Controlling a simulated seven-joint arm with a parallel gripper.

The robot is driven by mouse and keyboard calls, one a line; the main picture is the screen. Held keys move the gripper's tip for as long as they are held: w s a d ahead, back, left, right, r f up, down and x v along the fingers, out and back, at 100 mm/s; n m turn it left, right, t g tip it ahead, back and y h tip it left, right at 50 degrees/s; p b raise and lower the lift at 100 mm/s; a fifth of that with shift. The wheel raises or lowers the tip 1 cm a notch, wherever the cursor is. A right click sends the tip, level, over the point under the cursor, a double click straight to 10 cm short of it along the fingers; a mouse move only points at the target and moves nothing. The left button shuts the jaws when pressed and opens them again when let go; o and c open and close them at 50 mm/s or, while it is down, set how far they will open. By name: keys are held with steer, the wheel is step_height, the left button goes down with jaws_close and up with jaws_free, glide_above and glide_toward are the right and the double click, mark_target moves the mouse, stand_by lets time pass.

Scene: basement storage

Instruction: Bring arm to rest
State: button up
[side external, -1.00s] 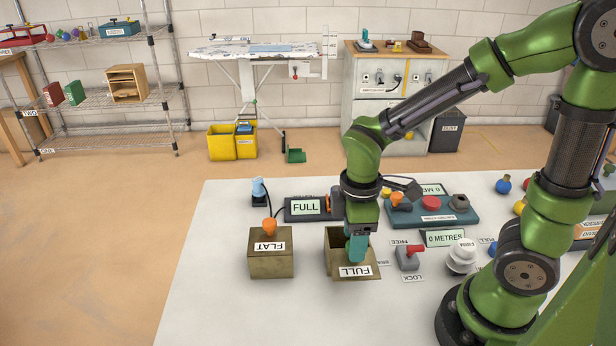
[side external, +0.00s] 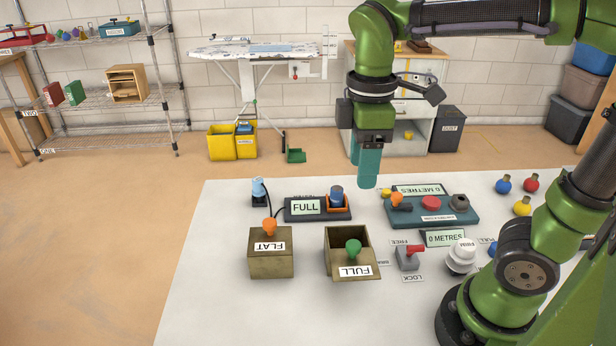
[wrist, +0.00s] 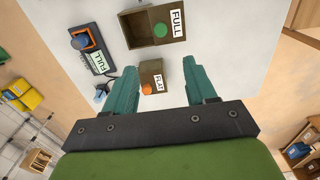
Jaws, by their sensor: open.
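My gripper (side external: 367,168) hangs above the back part of the white table (side external: 220,225), with its fingers pointing down and nothing below them touched. In the wrist view its two teal fingers (wrist: 163,90) are spread wide apart with nothing held between them.
Behind the boxes are a FULL display with a blue object in an orange holder (side external: 337,197) and a teal control panel (side external: 432,211). A red-handled lever (side external: 409,256) and white knob (side external: 462,255) stand right. Several coloured bulbs (side external: 522,206) lie further right. Air around my gripper is clear.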

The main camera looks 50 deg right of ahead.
steer(key=m+t, duration=0.2)
steer(key=m, duration=0.2)
steer(key=s+d+f+m+t+y, duration=0.1)
steer(key=m+t, duration=0.1)
steer(key=m, duration=0.2)
steer(key=s+d+f+m+t+y, duration=0.1)
steer(key=m+t, duration=0.2)
steer(key=m, duration=0.2)
steer(key=shift+s+d, duration=0.2)
steer(key=shift+d, duration=0.05)
